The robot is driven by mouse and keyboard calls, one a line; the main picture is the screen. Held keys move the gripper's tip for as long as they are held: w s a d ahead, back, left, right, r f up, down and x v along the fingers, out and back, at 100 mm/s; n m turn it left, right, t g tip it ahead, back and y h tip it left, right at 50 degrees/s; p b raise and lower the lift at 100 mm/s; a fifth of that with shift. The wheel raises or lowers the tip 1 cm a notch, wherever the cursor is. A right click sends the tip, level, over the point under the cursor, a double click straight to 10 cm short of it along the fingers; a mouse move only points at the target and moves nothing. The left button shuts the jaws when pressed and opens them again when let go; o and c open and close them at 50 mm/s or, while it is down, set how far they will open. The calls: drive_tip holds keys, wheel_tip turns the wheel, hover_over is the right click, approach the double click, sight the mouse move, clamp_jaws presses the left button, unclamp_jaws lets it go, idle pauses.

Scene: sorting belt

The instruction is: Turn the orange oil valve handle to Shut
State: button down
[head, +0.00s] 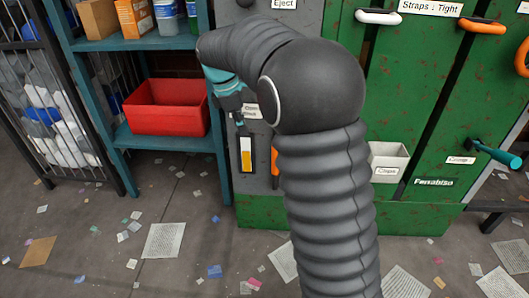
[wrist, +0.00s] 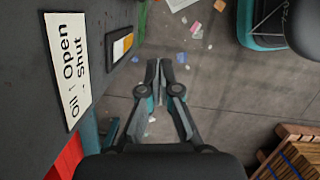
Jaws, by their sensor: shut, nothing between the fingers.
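My gripper (wrist: 160,68) is shut and empty in the wrist view, its fingertips close together over the floor beside the grey panel. A white label (wrist: 70,64) reading "Oil", "Open" and "Shut" is on that panel, left of the gripper. In the head view my gripper (head: 240,116) is in front of the grey panel, partly covering a white label (head: 251,109). An orange strip (head: 275,168) shows at the left edge of my arm, mostly hidden; I cannot tell whether it is the oil valve handle. No orange handle shows in the wrist view.
A yellow and white gauge (head: 246,155) is on the panel below the gripper; it also shows in the wrist view (wrist: 122,43). A blue shelf (head: 215,142) with a red bin (head: 167,105) stands left. The green machine (head: 428,120) is right. Papers litter the floor.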

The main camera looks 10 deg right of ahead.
drive_tip(key=shift+f, duration=0.2)
drive_tip(key=d+f+b, duration=0.2)
drive_tip(key=d+f, duration=0.4)
drive_tip(key=f, duration=0.3)
drive_tip(key=shift+s+d+f, duration=0.2)
drive_tip(key=shift+s+f, duration=0.05)
drive_tip(key=shift+s, duration=0.05)
drive_tip(key=shift+r, duration=0.1)
idle(0.5)
